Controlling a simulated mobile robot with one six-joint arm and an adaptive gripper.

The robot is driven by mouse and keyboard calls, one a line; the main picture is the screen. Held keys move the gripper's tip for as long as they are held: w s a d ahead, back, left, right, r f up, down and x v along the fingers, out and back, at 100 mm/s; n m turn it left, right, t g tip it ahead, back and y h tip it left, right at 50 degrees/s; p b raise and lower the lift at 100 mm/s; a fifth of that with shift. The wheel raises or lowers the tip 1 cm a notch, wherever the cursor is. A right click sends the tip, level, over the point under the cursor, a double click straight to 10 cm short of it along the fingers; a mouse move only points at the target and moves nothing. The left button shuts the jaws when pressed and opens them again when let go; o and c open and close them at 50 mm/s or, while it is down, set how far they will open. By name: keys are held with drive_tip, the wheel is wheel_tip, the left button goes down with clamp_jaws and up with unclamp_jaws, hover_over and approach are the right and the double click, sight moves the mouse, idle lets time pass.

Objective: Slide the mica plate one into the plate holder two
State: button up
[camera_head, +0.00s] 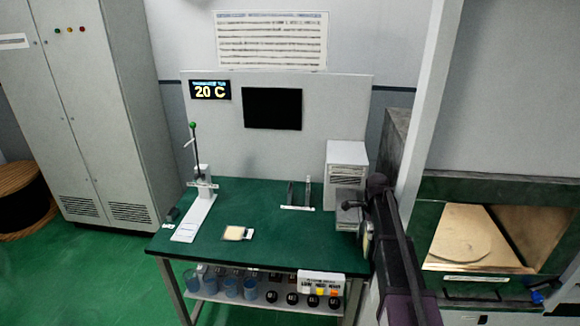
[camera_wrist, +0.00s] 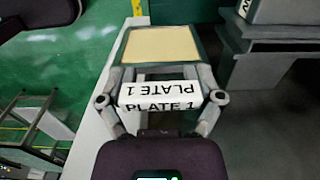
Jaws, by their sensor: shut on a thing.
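Mica plate one (camera_wrist: 163,46) is a tan sheet in a grey-green frame, with a white label reading PLATE 1. In the wrist view my gripper (camera_wrist: 161,88) is shut on its label end, a finger on each side, and the sheet points away from the gripper. In the head view my arm reaches in at the right of the table, and its end is hard to make out. A small dark rack with two uprights and a white label (camera_head: 298,207) stands at the table's back right. It may be a plate holder; its label is unreadable, so I cannot tell which.
The green table (camera_head: 275,245) is mostly clear in the middle. A second tan plate (camera_head: 236,233) lies at its front. A lever stand (camera_head: 195,215) is at the left, a grey box unit (camera_head: 346,160) at the back right. Blue beakers (camera_head: 231,287) are on the shelf below.

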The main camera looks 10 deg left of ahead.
drive_tip(key=shift+f+b, duration=1)
drive_tip(key=shift+f, duration=0.45)
drive_tip(key=shift+s, duration=0.2)
